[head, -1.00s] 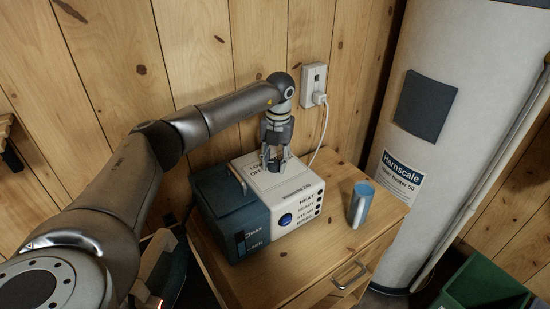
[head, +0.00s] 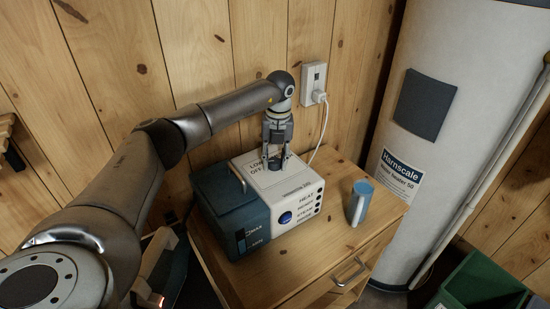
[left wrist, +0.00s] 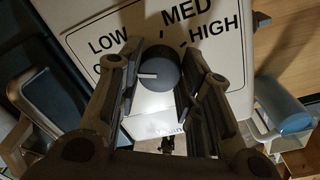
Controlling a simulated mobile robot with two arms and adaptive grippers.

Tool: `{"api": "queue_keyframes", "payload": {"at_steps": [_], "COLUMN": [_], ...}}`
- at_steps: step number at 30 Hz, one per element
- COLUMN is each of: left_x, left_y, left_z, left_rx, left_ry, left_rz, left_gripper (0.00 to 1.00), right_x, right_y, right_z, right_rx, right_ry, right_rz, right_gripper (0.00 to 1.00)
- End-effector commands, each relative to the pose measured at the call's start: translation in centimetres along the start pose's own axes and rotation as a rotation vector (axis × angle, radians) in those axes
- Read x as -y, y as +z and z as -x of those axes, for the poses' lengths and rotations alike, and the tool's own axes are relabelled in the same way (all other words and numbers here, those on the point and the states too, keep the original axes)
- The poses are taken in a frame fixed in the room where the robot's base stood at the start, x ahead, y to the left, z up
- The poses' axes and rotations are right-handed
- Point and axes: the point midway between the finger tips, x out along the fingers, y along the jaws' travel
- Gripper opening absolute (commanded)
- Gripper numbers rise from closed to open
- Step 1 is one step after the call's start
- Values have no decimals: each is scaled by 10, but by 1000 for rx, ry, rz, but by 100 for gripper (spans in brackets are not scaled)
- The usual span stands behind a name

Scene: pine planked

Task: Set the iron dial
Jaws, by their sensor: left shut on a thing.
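The iron station (head: 262,208) is a white and dark blue box on a small wooden cabinet. Its grey dial (left wrist: 160,68) is on the white top, with labels LOW, MED and HIGH around it and another, partly hidden, starting with O. The dial's white pointer line points left in the left wrist view, toward the partly hidden label below LOW. My left gripper (head: 276,163) reaches down from above, its fingers (left wrist: 158,82) on either side of the dial and shut on it. The fingers hide the dial in the head view. My right gripper is not in view.
A white plug and cord (head: 319,98) hang from the wall outlet behind. A white water heater (head: 400,150) stands at the right, with a green bin (head: 482,285) below.

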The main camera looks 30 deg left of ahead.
Motion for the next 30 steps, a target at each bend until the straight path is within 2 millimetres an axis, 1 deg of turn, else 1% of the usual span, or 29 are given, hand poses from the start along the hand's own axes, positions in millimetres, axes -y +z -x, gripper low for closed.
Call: {"api": "queue_keyframes", "payload": {"at_steps": [1,2,6,15,19,23,30], "left_x": [0,0,0,0,0,1,1], "left_y": [0,0,0,0,1,1,1], "left_z": [0,0,0,0,9,31,82], "left_rx": [1,1,1,1,2,3,4], "left_ry": [0,0,0,0,-2,-3,-3], "left_rz": [0,0,0,-1,-1,-1,0], "left_gripper": [9,37,55,56,56,56,56], "right_x": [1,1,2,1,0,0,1], "right_y": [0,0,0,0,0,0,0], "right_z": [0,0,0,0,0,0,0], "right_rx": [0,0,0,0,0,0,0], "right_ry": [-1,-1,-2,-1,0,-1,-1], "right_rz": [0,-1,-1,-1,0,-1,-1], "right_gripper": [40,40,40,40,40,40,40]}}
